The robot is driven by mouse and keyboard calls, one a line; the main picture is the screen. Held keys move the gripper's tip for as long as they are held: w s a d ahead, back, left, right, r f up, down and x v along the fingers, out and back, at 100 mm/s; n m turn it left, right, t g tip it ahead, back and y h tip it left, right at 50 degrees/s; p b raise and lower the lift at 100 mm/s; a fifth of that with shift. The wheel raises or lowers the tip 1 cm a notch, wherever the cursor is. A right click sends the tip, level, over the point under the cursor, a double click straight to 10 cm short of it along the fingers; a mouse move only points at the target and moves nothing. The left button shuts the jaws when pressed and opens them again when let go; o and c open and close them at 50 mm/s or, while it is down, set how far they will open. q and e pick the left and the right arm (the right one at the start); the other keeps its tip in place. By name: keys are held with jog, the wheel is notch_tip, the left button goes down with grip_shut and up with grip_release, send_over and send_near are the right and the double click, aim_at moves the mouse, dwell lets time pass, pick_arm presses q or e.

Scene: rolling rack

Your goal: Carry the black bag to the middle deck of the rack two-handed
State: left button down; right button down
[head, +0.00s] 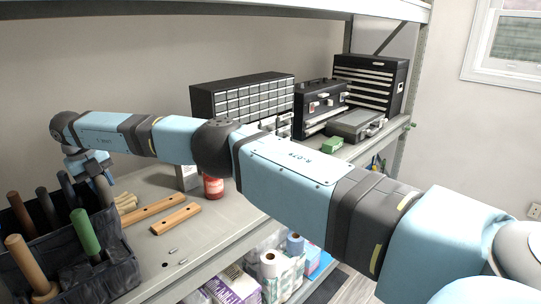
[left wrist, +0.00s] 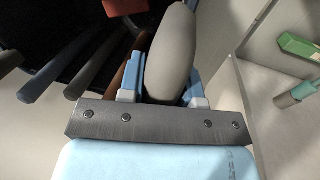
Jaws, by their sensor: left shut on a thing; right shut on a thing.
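The black bag (head: 72,262) is an open tote with several tool handles standing up in it, at the lower left of the head view by the metal deck. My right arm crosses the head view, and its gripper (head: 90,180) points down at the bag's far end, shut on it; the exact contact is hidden. My left gripper (left wrist: 163,92) shows only in the left wrist view, its blue fingers shut on the bag's edge at a rounded grey handle (left wrist: 173,50). The dark bag interior shows upper left there.
The metal deck (head: 225,218) holds wooden bars (head: 176,219), a red can (head: 213,187), a drawer cabinet (head: 243,103), black cases (head: 320,103) and a green box (head: 332,145). A post (head: 411,110) edges the right.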

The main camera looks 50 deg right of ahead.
pick_arm(q)
jog(key=shift+f, duration=0.5)
pick_arm(e)
jog(key=shift+f, duration=0.55)
pick_arm(q)
jog(key=c, duration=1)
grip_release()
jog(key=shift+f, duration=0.2)
jog(key=shift+c, duration=0.2)
pick_arm(e)
jog(key=c, duration=1)
grip_release()
jog(key=shift+f, duration=0.15)
jog(key=shift+c, duration=0.2)
pick_arm(q)
jog(key=shift+o, duration=1.2)
jog(key=shift+s+r, duration=0.1)
jog(key=shift+s, duration=0.1)
pick_arm(e)
jog(key=shift+o, duration=1.2)
jog(key=shift+s, duration=0.2)
pick_arm(q)
jog(key=shift+s+r, duration=0.15)
pick_arm(e)
jog(key=shift+s+r, duration=0.2)
jog(key=shift+r, duration=0.05)
jog(key=shift+w, duration=0.1)
